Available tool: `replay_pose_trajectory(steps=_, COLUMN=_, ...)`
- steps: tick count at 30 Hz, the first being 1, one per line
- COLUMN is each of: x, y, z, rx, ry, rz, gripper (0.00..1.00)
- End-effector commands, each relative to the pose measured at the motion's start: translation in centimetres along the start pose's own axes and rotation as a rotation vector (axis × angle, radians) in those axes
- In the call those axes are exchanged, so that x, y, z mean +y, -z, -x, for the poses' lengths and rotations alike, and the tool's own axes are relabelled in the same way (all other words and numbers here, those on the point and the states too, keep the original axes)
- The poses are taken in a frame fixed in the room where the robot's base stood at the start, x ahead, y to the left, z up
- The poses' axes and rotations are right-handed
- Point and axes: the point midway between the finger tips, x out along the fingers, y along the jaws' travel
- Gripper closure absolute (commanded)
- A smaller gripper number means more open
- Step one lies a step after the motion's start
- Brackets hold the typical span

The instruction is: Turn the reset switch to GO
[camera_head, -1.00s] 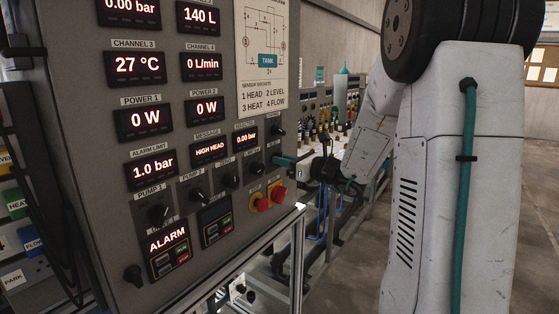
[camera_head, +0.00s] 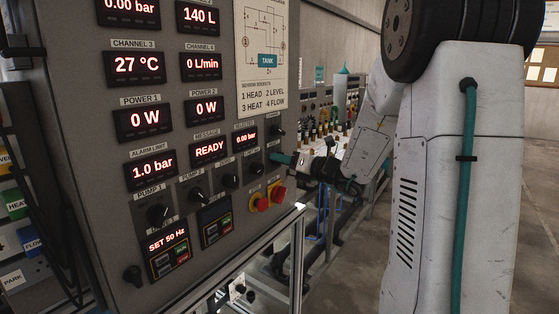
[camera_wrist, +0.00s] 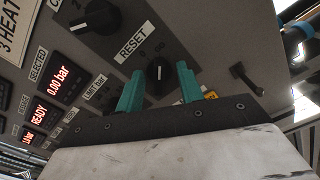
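The reset switch (camera_wrist: 159,76) is a black rotary knob under a RESET label on the grey panel, seen in the wrist view. Its white mark points up toward the GO marking. My gripper (camera_wrist: 160,72) has teal fingers spread, one on each side of the knob, with gaps visible between fingers and knob. In the head view my gripper (camera_head: 280,158) is at the panel's right edge, and the switch itself is hard to make out behind the fingers. The message display (camera_head: 210,149) reads READY, and the lower drive display (camera_head: 167,241) reads SET 50 Hz.
Another black knob (camera_wrist: 100,17) is above the reset switch in the wrist view. Red and yellow stop buttons (camera_head: 268,198) are below my gripper. A dark lever (camera_wrist: 246,79) is to the right of it. A metal frame post (camera_head: 298,262) stands below the panel's right edge.

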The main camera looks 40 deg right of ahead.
Motion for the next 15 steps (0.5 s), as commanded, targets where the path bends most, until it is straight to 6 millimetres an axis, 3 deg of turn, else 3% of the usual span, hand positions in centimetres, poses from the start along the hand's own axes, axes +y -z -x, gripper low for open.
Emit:
replay_pose_trajectory(steps=5, x=0.0, y=0.0, z=0.2, rx=0.0, ry=0.0, rz=0.001, gripper=0.63)
replay_pose_trajectory(steps=15, x=0.0, y=0.0, z=4.0, rx=-0.001, ry=0.001, rz=0.002, gripper=0.63)
